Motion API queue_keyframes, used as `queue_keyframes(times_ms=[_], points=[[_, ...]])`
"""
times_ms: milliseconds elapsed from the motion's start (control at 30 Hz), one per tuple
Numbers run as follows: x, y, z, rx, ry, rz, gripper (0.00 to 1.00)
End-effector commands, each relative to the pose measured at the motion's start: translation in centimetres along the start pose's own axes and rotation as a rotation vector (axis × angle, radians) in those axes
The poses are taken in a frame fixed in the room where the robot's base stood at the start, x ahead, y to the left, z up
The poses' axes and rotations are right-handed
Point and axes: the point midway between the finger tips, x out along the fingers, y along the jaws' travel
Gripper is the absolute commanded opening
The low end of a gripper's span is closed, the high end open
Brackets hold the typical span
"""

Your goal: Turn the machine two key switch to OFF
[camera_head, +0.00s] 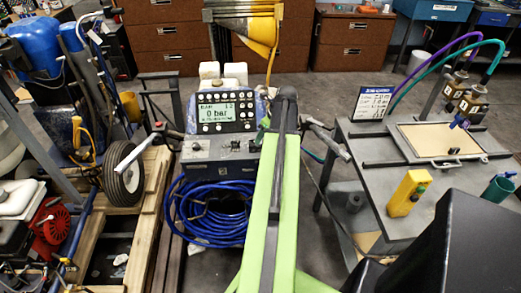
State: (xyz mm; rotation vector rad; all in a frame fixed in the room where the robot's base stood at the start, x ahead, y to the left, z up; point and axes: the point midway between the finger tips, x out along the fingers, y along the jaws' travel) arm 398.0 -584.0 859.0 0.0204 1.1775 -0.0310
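A machine with a display panel (228,112) stands in the middle, its screen reading "0 bar". Below the screen, a grey control box (222,149) carries small dark knobs or switches (236,146). Which is a key switch, and its position, are too small to tell. No label shows which machine is number two. I see no gripper fingers; a green and black beam in the centre foreground covers the right edge of the control box.
A blue coiled hose (208,212) hangs below the control box. Handlebar ends stick out on both sides. Wooden pallet boards (148,210) and a wheel (125,174) are at left.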

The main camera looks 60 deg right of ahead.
Motion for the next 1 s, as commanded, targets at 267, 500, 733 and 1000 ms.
queue_keyframes(times_ms=[267,500,733,1000], points=[[4.5,0.0,-0.1,0.0,0.001,0.0,0.52],[4.3,0.1,0.1,-0.001,0.0,0.001,0.52],[4.3,0.1,0.1,-0.001,0.0,0.001,0.22],[4.3,-0.6,0.1,0.0,0.0,0.0,0.0]])
